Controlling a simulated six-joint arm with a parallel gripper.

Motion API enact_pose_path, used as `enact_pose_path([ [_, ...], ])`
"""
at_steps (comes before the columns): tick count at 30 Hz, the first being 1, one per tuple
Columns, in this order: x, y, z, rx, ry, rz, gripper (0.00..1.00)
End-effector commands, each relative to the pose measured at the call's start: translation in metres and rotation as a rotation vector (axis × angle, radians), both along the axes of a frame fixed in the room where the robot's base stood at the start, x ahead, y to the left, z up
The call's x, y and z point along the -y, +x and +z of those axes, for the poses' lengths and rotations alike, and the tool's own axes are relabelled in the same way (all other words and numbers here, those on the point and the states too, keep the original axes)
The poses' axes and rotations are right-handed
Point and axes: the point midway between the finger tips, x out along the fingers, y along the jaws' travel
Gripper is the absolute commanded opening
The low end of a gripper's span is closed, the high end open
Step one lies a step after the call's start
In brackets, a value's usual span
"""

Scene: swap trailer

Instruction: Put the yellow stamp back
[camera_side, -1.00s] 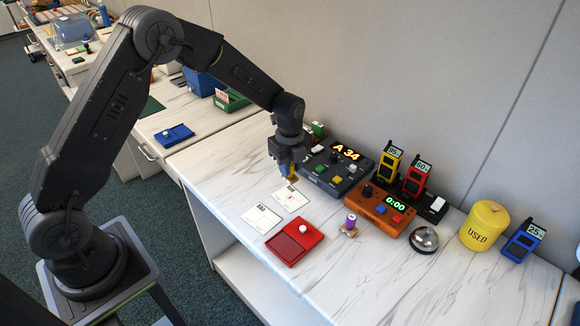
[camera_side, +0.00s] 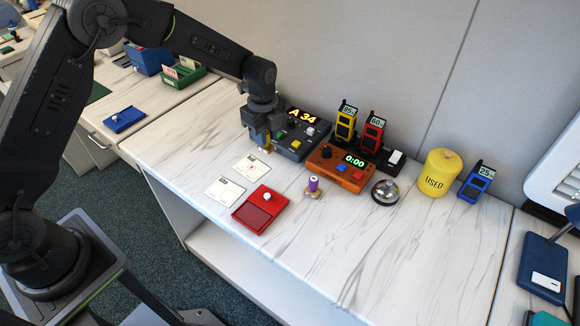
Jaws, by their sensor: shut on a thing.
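My gripper (camera_side: 265,146) is shut on a small yellowish thing, most likely the yellow stamp (camera_side: 267,149); the fingers hide most of it. It hangs low over the marble worktop, just behind a white card (camera_side: 252,167) and at the left edge of the dark A 34 console (camera_side: 290,153). I cannot tell whether its lower end touches the surface. A purple-topped stamp (camera_side: 313,185) stands upright on a small pale base, right of the open red ink pad (camera_side: 258,212).
A second white card (camera_side: 224,190) lies beside the red pad. The front right of the worktop is clear.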

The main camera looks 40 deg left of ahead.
Motion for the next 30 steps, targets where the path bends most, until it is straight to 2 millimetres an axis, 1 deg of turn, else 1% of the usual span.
enact_pose_path([
  [1, 0.013, 0.003, -0.009, -0.002, 0.000, -0.005, 0.10],
  [3, 0.028, 0.007, -0.018, -0.001, 0.000, -0.005, 0.10],
  [6, 0.047, 0.012, -0.029, 0.000, 0.000, -0.004, 0.10],
  [10, 0.063, 0.017, -0.040, 0.000, 0.000, -0.002, 0.10],
  [13, 0.069, 0.019, -0.043, 0.001, 0.000, 0.000, 0.10],
  [17, 0.070, 0.019, -0.051, -0.001, 0.000, 0.000, 0.10],
  [24, 0.070, 0.019, -0.082, 0.000, -0.001, 0.000, 0.10],
  [30, 0.070, 0.020, -0.083, 0.003, -0.001, 0.000, 0.10],
])
